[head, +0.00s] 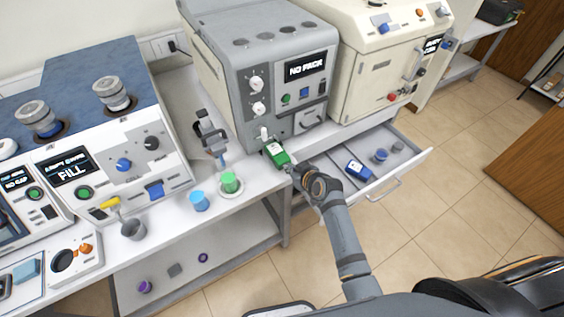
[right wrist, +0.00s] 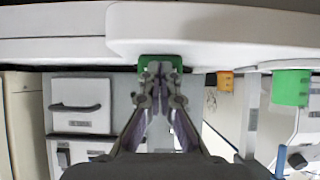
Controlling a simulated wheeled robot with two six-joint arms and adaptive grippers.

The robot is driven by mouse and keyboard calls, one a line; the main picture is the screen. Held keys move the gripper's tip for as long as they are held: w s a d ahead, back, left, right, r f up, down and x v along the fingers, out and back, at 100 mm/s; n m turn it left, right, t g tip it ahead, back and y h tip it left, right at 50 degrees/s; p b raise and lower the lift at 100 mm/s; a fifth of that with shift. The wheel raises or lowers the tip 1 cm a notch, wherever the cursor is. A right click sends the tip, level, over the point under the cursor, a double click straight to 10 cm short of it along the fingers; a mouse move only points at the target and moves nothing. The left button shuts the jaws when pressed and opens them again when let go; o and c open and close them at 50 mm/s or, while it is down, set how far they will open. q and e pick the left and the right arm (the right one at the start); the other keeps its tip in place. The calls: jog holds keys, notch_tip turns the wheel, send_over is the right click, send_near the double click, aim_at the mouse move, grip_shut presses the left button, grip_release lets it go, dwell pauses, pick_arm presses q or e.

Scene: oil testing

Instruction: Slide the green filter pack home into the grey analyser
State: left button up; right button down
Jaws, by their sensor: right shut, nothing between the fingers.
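The grey analyser (head: 243,65) stands at the back of the bench in the head view. Its display (head: 305,67) reads "NO PACK". The green filter pack (head: 277,153) is at the lower front of the analyser, to the left of a handled panel (head: 310,121). How far it sits inside cannot be told. My right gripper (head: 290,168) is at the pack's near end, its fingers shut with nothing between them. In the right wrist view, the fingertips (right wrist: 160,68) are in front of the green pack (right wrist: 147,61) and hide its middle. Whether they touch it is unclear. My left gripper is not in view.
An open drawer (head: 420,160) holding a blue item (head: 357,169) lies right of my right arm. A green cup (head: 230,182) and blue cup (head: 199,201) stand on the bench to the left. A cream machine (head: 355,85) stands right of the analyser.

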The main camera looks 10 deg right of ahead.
aim_at(281, 156)
jog(key=shift+w+a+f+b, duration=0.1)
jog(key=shift+w+a+b, duration=0.3)
jog(key=shift+w, duration=0.65)
jog(key=shift+w+a+r+b, duration=0.1)
jog(key=shift+w+a+b, duration=0.25)
jog(key=shift+w, duration=0.65)
jog(key=shift+w+a+f+b, duration=0.1)
jog(key=shift+w+a+b, duration=0.3)
jog(key=shift+w, duration=0.65)
jog(key=p+v, duration=0.7)
jog(key=v, duration=0.1)
jog(key=shift+s+d+f, duration=0.1)
jog(key=shift+d+f, duration=0.05)
jog(key=shift+f, duration=0.15)
jog(key=shift+s+d+r+p, duration=0.15)
jog(key=shift+s+r+p, duration=0.05)
jog(key=shift+s+p, duration=0.35)
jog(key=shift+f, duration=0.1)
